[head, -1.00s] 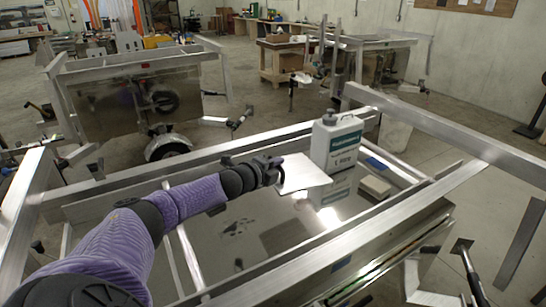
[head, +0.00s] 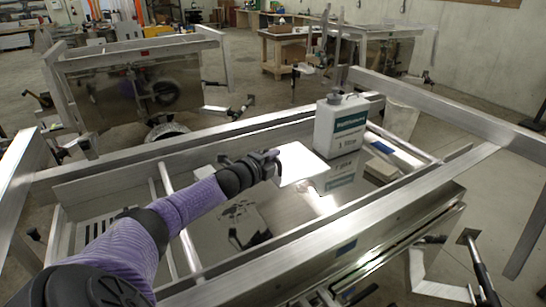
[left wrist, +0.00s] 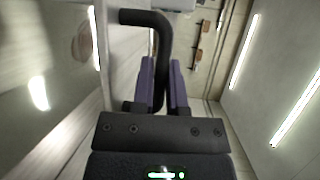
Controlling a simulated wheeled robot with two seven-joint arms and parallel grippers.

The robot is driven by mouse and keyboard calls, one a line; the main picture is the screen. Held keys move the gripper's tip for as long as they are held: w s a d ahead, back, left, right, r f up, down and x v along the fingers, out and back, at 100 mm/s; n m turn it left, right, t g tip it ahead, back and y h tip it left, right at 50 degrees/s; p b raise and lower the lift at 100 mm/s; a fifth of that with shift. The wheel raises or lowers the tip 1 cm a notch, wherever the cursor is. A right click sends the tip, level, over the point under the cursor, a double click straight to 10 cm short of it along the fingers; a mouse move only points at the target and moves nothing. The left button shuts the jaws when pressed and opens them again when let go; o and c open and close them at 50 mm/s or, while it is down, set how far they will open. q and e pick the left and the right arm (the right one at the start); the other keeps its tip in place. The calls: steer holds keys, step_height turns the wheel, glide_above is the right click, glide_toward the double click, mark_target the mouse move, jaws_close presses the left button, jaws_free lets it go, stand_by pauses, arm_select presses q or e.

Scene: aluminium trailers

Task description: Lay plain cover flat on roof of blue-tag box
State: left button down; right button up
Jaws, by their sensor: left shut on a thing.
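A plain, pale flat plate (head: 302,164), which looks like the cover, is at the end of my left gripper (head: 268,163) in the head view. The gripper is shut. In the left wrist view its purple fingers (left wrist: 164,85) close on a bent black bar (left wrist: 156,22), which looks like the handle. The plate appears above a shiny metal box roof (head: 275,212); I cannot tell whether it touches. My right gripper is not in view.
A white jug (head: 340,125) with a green label stands on the shiny roof just right of the plate. Aluminium rails (head: 225,140) frame the box. Another trailer (head: 125,88) stands behind left.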

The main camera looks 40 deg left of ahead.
arm_select(q)
step_height(320, 180, down, 9)
steer(key=b, duration=0.7)
steer(key=shift+f, duration=0.15)
steer(key=c, duration=0.6)
jaws_free()
